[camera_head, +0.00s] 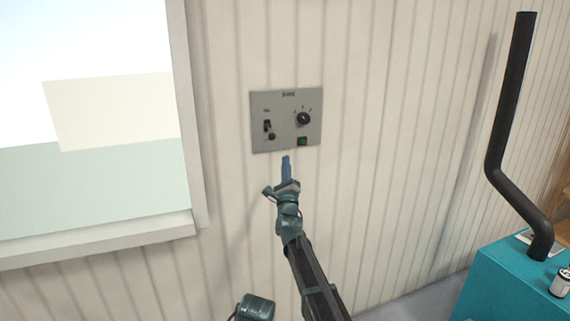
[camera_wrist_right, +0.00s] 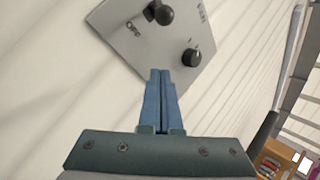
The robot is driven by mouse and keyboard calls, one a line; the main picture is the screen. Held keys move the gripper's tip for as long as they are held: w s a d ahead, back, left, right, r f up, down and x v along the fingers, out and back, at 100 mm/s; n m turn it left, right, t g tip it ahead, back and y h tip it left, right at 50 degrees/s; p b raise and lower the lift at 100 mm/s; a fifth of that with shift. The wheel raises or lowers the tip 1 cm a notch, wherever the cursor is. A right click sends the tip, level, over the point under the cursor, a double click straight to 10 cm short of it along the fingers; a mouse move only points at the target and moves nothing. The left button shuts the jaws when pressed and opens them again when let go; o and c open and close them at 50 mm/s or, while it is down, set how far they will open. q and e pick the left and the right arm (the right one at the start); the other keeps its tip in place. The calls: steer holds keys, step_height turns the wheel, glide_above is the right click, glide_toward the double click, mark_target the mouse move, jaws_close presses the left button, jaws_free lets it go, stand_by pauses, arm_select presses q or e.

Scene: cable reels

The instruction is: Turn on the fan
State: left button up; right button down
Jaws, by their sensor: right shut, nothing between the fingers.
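A grey control panel (camera_head: 285,148) is fixed to the ribbed wall in the head view. It carries a dark lever switch (camera_head: 267,126) with a round knob end at its left. A black rotary dial (camera_head: 303,118) sits at the upper right, and a green button (camera_head: 303,141) at the lower right. My right gripper (camera_head: 286,158) is shut and empty, its blue fingers pointing up at the panel's lower edge. In the right wrist view the closed fingertips (camera_wrist_right: 160,74) lie below the round black lever end (camera_wrist_right: 160,13) and left of the dial (camera_wrist_right: 191,57). No fan is visible.
A window with a white frame (camera_head: 187,110) is left of the panel. A teal box (camera_head: 500,285) with a bent black pipe (camera_head: 505,125) stands at the right. The wall around the panel is bare. Shelves with items (camera_wrist_right: 275,155) show at the wrist view's right edge.

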mark_target(272, 136)
steer(key=p+x, duration=0.3)
steer(key=x, duration=0.4)
steer(key=shift+w+r+p, duration=0.15)
steer(key=shift+r+p, duration=0.1)
steer(key=shift+p, duration=0.05)
steer(key=s+a, duration=0.1)
steer(key=s+a+r+p, duration=0.1)
steer(key=shift+s+a+r, duration=0.15)
steer(key=shift+s+a, duration=0.1)
steer(key=shift+a, duration=0.05)
steer(key=shift+r+p, duration=0.1)
steer(key=shift+p, duration=0.2)
